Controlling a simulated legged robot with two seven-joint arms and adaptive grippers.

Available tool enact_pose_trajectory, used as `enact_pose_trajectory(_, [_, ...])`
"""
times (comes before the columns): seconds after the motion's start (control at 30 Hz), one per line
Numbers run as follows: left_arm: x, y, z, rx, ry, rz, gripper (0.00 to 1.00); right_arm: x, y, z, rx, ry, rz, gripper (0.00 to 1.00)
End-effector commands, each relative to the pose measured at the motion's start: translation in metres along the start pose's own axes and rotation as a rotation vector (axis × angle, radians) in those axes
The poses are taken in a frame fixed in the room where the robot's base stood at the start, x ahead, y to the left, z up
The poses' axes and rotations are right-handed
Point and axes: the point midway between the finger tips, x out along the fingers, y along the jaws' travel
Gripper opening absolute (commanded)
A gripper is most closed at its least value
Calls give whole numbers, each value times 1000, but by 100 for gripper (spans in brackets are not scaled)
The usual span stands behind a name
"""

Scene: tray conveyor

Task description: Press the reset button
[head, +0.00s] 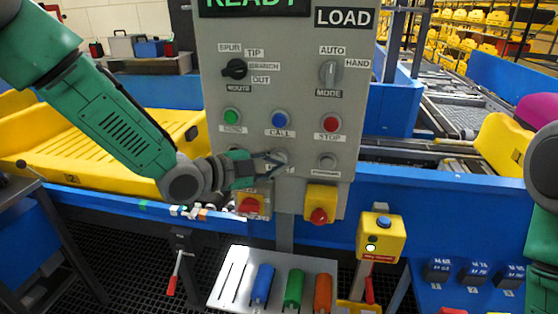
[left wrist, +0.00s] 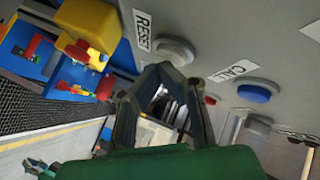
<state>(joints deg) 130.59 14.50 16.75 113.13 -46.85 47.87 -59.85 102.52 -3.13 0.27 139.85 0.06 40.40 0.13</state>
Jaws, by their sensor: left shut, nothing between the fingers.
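The reset button (left wrist: 175,50) is a round pale grey knob beside the RESET label in the left wrist view. In the head view this button (head: 279,156) is in the lower row of the grey control panel (head: 290,100), below the blue CALL button (head: 280,119), and is partly covered by my fingers. My left gripper (head: 272,160) is shut and empty, its tips at the reset button. In the left wrist view the fingertips (left wrist: 168,72) are just beside the button's edge; I cannot tell whether they touch it. My right gripper is not in view.
The green SEND button (head: 232,115) and red STOP button (head: 331,121) flank CALL. A grey button (head: 327,160) sits to the right of reset. A yellow tray (head: 110,165) lies behind my left arm.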

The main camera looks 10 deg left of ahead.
Motion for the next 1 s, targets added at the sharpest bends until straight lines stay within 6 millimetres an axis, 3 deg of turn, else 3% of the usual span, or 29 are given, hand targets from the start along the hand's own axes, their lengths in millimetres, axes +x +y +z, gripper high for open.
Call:
enact_pose_trajectory(0.6, [-11, 8, -8, 0, 0, 0, 0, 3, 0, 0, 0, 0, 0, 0])
enact_pose_trajectory(1.0, [-38, 28, -27, 1, 1, 2, 0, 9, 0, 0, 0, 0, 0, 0])
